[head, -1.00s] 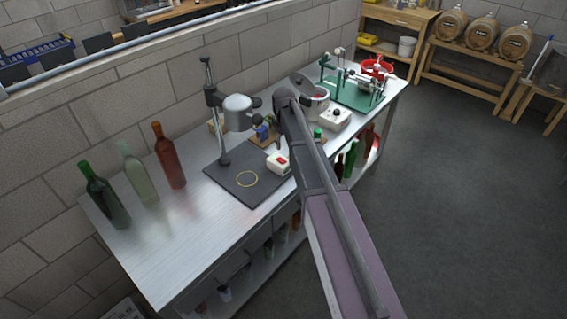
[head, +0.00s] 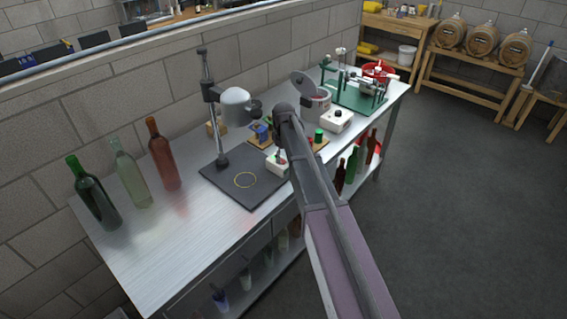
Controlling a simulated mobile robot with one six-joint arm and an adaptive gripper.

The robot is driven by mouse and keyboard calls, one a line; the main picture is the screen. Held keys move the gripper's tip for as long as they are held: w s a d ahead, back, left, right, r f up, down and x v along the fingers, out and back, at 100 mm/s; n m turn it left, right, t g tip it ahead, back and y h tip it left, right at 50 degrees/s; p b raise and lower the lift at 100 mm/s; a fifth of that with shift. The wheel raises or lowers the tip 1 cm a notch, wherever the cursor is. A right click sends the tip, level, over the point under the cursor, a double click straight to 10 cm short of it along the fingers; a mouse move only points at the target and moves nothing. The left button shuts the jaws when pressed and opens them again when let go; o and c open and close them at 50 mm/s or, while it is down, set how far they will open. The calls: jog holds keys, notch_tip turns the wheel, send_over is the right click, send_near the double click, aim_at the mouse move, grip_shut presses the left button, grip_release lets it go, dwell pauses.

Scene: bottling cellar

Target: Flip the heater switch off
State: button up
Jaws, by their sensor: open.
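A small white switch box (head: 277,166) with a red rocker stands on the bench, at the right edge of a dark base plate (head: 228,184). A silver heater-like head (head: 237,107) hangs from a post over this plate. My gripper (head: 281,151) points down just over the switch box and covers part of the red rocker. Its fingers are small and partly hidden by my wrist, and it holds nothing that I can see. I cannot tell whether it touches the rocker or which way the rocker is tipped.
A second white box (head: 337,121) with a dark knob stands by a lidded pot (head: 316,103). A wooden board with small coloured items lies behind my gripper. Three bottles, the red one (head: 163,153) nearest the post, stand at left. The bench's front left is clear.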

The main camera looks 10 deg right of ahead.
jog(key=shift+f+b, duration=0.3)
jog(key=shift+f, duration=0.2)
grip_shut()
